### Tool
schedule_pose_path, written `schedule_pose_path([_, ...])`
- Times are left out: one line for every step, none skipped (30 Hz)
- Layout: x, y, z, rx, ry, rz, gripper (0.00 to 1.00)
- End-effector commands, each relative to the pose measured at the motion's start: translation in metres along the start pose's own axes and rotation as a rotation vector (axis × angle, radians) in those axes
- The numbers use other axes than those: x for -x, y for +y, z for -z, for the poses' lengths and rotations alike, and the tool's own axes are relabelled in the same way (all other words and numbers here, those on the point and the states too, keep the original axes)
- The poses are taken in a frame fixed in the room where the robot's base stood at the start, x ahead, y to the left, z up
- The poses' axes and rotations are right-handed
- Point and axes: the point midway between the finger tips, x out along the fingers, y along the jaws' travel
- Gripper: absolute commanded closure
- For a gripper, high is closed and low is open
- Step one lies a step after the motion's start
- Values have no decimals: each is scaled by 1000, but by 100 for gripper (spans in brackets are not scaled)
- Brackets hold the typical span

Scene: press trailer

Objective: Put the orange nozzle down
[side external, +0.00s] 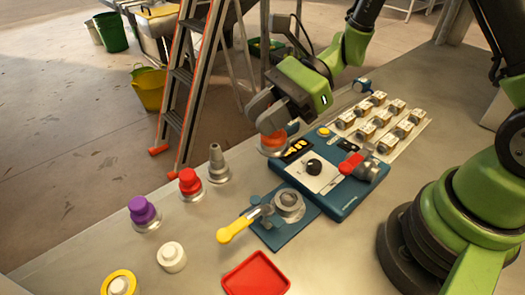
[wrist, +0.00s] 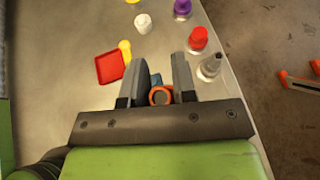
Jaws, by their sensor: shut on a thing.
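The orange nozzle (side external: 273,141) is held between the fingers of my gripper (side external: 276,122), beside the far left corner of the blue press device (side external: 345,205). Its gap from the table top cannot be told. In the wrist view the orange ring of the nozzle (wrist: 160,95) shows between the two fingers of my gripper (wrist: 161,75), and its lower part is hidden. A red-topped nozzle (side external: 190,182), a purple-topped one (side external: 142,210) and a grey cone-shaped one (side external: 216,160) stand upright in a row along the table edge, left of my gripper.
A yellow-handled clamp (side external: 238,224) on a blue plate lies in front of the device. A red tray (side external: 256,275), a white piece (side external: 171,257) and a yellow-ringed piece (side external: 120,283) are nearer. A rack of several blocks (side external: 382,122) stands behind right. A ladder (side external: 185,90) rises beyond the edge.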

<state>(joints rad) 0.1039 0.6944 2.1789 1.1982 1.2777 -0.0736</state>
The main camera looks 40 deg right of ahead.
Motion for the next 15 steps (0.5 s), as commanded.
schedule_pose_path([-2,-22,4,-32,4,73,100])
schedule_pose_path([-3,-34,7,-53,5,117,100])
schedule_pose_path([-4,-50,10,-81,6,175,100])
schedule_pose_path([-4,-62,12,-103,4,216,100])
schedule_pose_path([-4,-72,14,-123,3,254,100])
schedule_pose_path([-3,-84,17,-149,1,300,100])
schedule_pose_path([-2,-92,19,-166,-2,330,100])
schedule_pose_path([-2,-99,20,-182,-5,357,100])
schedule_pose_path([-1,-107,22,-200,-8,387,100])
schedule_pose_path([0,-112,23,-211,-11,405,100])
schedule_pose_path([0,-115,26,-221,-12,419,100])
schedule_pose_path([-2,-118,30,-231,-13,431,100])
schedule_pose_path([-4,-120,34,-237,-14,437,100])
schedule_pose_path([-6,-121,39,-241,-15,440,100])
schedule_pose_path([-9,-121,47,-244,-15,443,100])
